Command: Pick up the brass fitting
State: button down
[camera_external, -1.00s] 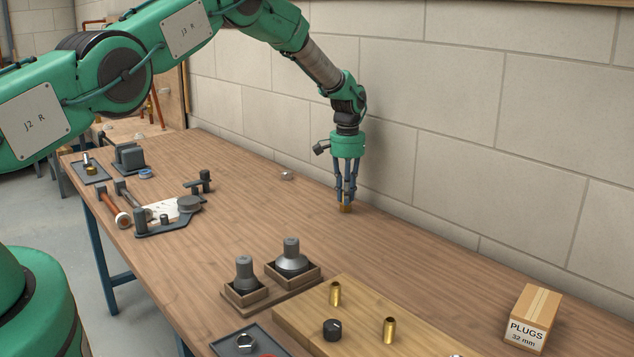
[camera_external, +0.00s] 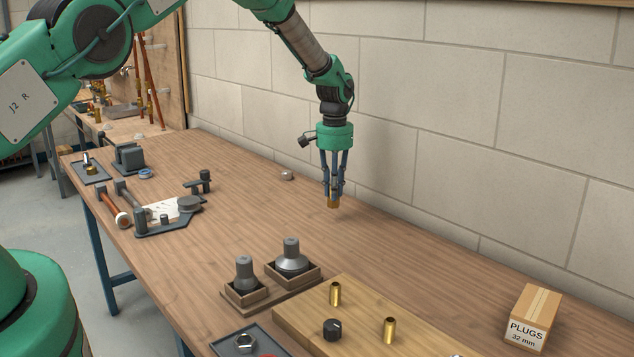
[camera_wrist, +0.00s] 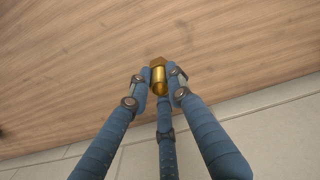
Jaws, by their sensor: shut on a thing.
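The brass fitting (camera_external: 333,203) is a short gold piece gripped in the fingertips of my gripper (camera_external: 334,190). In the external view it hangs from the fingers and appears to be above the wooden bench. In the wrist view the fitting (camera_wrist: 158,77) shows its shiny round end between the fingers of my gripper (camera_wrist: 160,82). The blue fingers close around it from several sides. Part of the fitting is hidden by the fingertips.
The wooden bench (camera_external: 235,190) is clear around and below my gripper, with a block wall (camera_external: 450,110) behind. A pale board (camera_external: 290,318) holds two upright brass pieces (camera_external: 336,293) and a black knob (camera_external: 332,329). A plugs box (camera_external: 533,318) stands at right.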

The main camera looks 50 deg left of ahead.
jog(key=s+d, duration=0.2)
jog(key=s, duration=0.7)
jog(key=shift+d+r, duration=0.15)
jog(key=shift+r, duration=0.3)
